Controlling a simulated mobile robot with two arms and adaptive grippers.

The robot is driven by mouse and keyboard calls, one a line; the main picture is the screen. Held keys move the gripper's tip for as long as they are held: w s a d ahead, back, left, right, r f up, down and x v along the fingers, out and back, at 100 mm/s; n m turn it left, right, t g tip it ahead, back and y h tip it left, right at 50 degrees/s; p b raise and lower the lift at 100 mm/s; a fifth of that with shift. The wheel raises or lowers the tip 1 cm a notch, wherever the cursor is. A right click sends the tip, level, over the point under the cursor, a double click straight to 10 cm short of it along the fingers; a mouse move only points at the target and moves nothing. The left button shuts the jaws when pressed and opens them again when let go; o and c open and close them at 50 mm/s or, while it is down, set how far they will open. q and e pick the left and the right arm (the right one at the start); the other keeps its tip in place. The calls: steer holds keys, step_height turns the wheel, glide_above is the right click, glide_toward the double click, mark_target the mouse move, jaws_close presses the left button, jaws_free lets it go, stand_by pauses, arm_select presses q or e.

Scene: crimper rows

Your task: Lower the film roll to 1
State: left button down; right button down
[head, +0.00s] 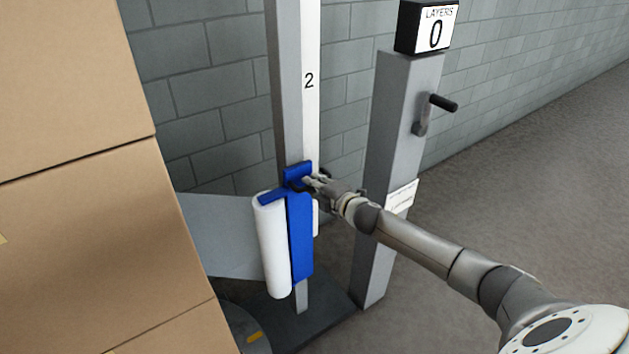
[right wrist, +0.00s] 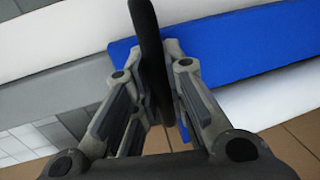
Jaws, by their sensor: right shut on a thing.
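The white film roll (head: 272,245) stands upright on the blue carriage (head: 300,235), which sits on the grey mast (head: 290,80). The mast's mark 2 (head: 309,81) is well above the carriage's top. No mark 1 shows. My right gripper (head: 313,182) is at the upper part of the carriage, right of the roll. In the right wrist view its fingers are shut on a black handle (right wrist: 149,45), in front of the blue carriage (right wrist: 250,45). My left gripper is out of view.
A grey post (head: 385,175) with a crank (head: 437,108) and a LAYERS counter (head: 427,27) reading 0 stands right of the mast. Stacked cardboard boxes (head: 80,220) fill the left. A block wall (head: 215,90) is behind. Open floor (head: 530,180) lies to the right.

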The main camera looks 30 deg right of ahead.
steer(key=shift+f, duration=0.7)
steer(key=c, duration=1.5)
jaws_free()
steer(key=shift+o, duration=0.2)
steer(key=v, duration=1.2)
